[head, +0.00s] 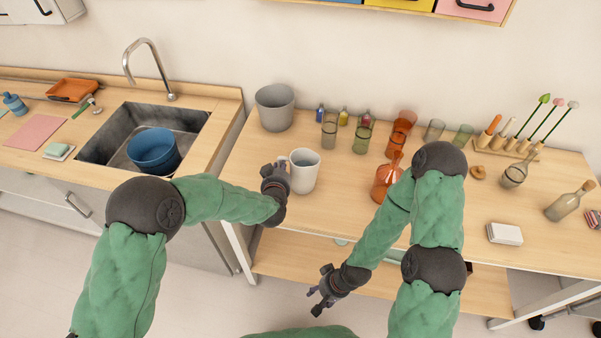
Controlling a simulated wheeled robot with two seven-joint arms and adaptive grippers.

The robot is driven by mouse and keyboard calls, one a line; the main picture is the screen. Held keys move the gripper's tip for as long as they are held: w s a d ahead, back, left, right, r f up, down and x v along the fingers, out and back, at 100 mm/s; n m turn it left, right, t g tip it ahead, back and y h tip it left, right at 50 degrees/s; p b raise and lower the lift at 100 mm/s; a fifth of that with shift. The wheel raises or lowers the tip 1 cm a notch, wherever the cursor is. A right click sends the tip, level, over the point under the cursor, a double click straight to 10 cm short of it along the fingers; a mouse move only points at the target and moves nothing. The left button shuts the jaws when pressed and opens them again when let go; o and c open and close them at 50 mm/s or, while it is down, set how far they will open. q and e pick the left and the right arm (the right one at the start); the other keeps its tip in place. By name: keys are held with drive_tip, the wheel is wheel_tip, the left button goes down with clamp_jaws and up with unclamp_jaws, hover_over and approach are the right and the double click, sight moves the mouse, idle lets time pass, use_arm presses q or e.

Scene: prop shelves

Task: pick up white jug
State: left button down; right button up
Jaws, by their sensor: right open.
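The white jug (306,174) stands upright on the wooden table, near its front edge. My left gripper (279,174) is right at the jug's left side, by the handle. Its fingers are dark and small, and I cannot tell whether they touch the jug or are closed on the handle. My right gripper (322,293) is open and empty, low in front of the table and over the lower shelf.
A grey bin (275,107) stands behind the jug. Several glasses (362,136) and an orange flask (386,180) stand to the right. A sink with a blue basin (153,150) is at left. A white box (505,234) lies at right.

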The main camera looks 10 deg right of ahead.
use_arm(q)
drive_tip(key=shift+r, duration=0.2)
drive_tip(key=shift+r, duration=0.2)
drive_tip(key=s+d+r+p, duration=0.2)
drive_tip(key=s+r+p, duration=0.1)
drive_tip(key=s+r, duration=0.3)
drive_tip(key=s+d+r+p, duration=0.3)
drive_tip(key=s+r, duration=0.3)
drive_tip(key=shift+s+d+r, duration=0.2)
drive_tip(key=shift+s+d, duration=0.15)
drive_tip(key=shift+s, duration=0.05)
